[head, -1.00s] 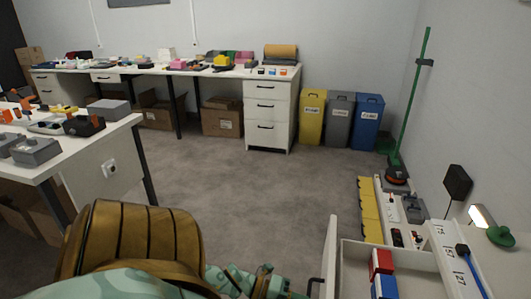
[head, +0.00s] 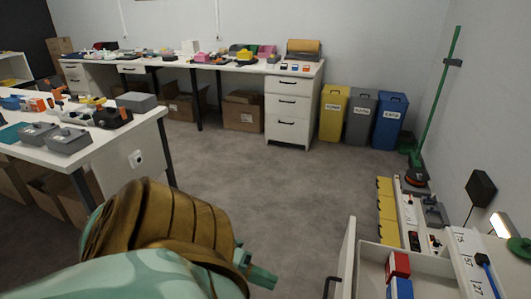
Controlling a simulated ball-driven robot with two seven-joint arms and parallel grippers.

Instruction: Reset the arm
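My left arm comes in from the lower left, with a bronze-coloured ribbed section and pale green links. My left gripper (head: 258,274) is green and small at the bottom centre, partly hidden behind the arm. It is over the grey floor, left of and apart from the open white drawer (head: 348,245). I see nothing held in it, but how far its fingers are apart is unclear. My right gripper is out of view.
The drawer at the lower right holds a red box (head: 397,266) and a blue box (head: 400,289). A white table (head: 110,150) stands at left. Yellow (head: 333,114), grey (head: 359,118) and blue (head: 390,120) bins stand at the back right. The middle floor is clear.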

